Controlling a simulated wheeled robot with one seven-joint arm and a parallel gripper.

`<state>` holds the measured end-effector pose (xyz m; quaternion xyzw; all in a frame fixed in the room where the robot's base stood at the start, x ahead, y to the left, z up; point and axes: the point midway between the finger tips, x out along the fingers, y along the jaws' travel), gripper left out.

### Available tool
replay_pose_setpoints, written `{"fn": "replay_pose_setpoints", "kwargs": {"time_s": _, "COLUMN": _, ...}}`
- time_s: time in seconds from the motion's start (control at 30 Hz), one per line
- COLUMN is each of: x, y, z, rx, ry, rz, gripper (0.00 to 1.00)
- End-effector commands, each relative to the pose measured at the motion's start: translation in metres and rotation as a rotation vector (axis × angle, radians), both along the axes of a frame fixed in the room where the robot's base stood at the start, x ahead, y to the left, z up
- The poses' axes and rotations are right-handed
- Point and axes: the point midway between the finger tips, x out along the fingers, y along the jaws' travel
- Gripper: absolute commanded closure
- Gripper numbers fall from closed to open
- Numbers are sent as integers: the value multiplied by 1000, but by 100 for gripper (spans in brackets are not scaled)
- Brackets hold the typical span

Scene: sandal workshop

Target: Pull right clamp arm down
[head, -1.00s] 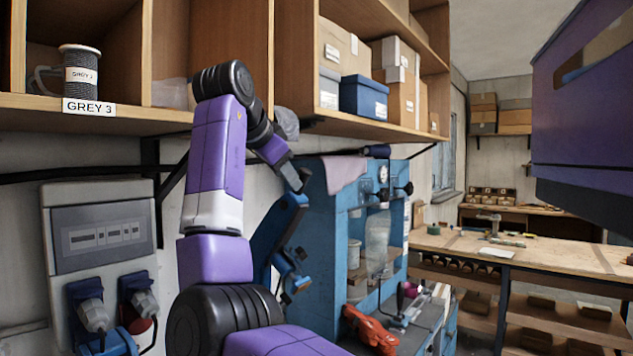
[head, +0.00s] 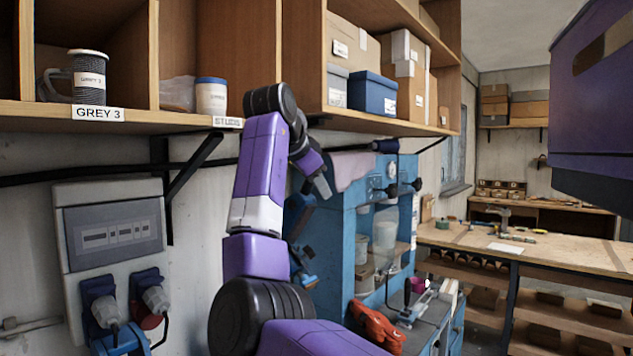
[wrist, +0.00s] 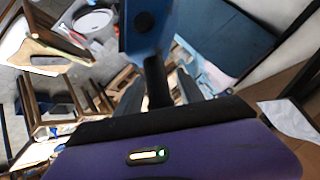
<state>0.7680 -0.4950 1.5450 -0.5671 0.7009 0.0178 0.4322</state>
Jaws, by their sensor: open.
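The blue machine (head: 349,235) stands against the wall in the middle of the head view. A blue arm (head: 300,262) on its left side is largely hidden behind my own arm. Which clamp arm this is, I cannot tell. My gripper (head: 324,187) is open at the machine's upper left, close to that blue arm. In the wrist view, a blue bar (wrist: 141,28) with a black knob reaches in from the top. A black rod (wrist: 157,82) below it appears between my grey fingers (wrist: 160,97). Contact cannot be made out.
A wooden shelf (head: 165,118) with boxes and jars hangs above my arm. A pink cloth (head: 350,168) lies over the machine's top. An orange-red object (head: 376,328) lies on the bench in front. A grey electrical box (head: 110,232) is on the left wall. A workbench (head: 590,255) stands at the right.

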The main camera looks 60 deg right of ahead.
Motion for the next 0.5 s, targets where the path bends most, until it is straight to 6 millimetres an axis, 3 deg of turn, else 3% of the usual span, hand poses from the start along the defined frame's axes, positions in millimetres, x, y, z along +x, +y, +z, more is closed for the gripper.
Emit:
{"fn": "replay_pose_setpoints", "kwargs": {"time_s": 0.17, "x": 0, "y": 0, "z": 0, "rx": 0, "ry": 0, "rz": 0, "gripper": 55}}
{"fn": "replay_pose_setpoints", "kwargs": {"time_s": 0.4, "x": 0, "y": 0, "z": 0, "rx": 0, "ry": 0, "rz": 0, "gripper": 98}}
{"fn": "replay_pose_setpoints", "kwargs": {"time_s": 0.5, "x": 0, "y": 0, "z": 0, "rx": 0, "ry": 0, "rz": 0, "gripper": 100}}
